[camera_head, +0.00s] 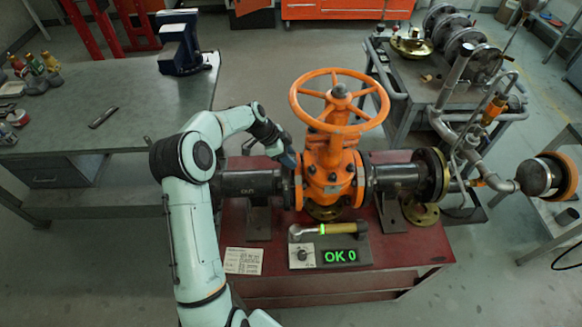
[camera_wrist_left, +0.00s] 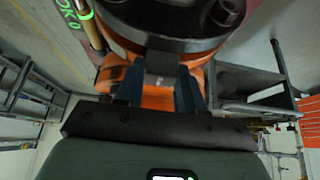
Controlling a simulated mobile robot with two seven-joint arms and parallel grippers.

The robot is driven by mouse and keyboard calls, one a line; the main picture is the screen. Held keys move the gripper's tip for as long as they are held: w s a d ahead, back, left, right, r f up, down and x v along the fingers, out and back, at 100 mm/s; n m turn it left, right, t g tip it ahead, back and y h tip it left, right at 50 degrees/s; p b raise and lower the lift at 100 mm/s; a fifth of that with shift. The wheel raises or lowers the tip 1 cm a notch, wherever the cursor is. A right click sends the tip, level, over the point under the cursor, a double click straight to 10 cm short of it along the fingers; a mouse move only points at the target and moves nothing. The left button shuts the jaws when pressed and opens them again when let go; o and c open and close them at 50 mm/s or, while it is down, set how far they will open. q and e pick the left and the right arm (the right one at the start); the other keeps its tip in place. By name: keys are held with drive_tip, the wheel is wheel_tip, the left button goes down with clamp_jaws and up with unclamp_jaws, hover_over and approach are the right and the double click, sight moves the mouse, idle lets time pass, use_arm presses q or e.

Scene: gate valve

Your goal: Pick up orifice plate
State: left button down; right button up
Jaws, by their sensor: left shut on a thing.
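The orange gate valve (camera_head: 330,165) with its handwheel (camera_head: 339,100) sits between dark pipe sections (camera_head: 250,184) on the red bench. My left gripper (camera_head: 287,160) reaches in from the left to the flange joint on the valve's left side. In the left wrist view, the two blue-grey fingers (camera_wrist_left: 158,90) are shut on a narrow dark grey tab, which looks like part of the orifice plate (camera_wrist_left: 161,63). The tab is next to the black flange (camera_wrist_left: 180,35) and the orange valve body. The rest of the plate is hidden. My right gripper is not in view.
A gauge box with a green "OK 0" display (camera_head: 337,256) and a torque wrench (camera_head: 328,230) are at the bench front beside a paper label (camera_head: 243,261). A grey workbench (camera_head: 150,100) stands left. A cart (camera_head: 430,75) with several flanged parts stands right.

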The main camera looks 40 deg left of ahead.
use_arm(q)
drive_tip(key=shift+r, duration=0.1)
wheel_tip(320, 180, up, 12)
drive_tip(key=s+d+b, duration=0.7)
drive_tip(key=s+d, duration=0.4)
drive_tip(key=s, duration=0.3)
drive_tip(key=shift+s, duration=0.15)
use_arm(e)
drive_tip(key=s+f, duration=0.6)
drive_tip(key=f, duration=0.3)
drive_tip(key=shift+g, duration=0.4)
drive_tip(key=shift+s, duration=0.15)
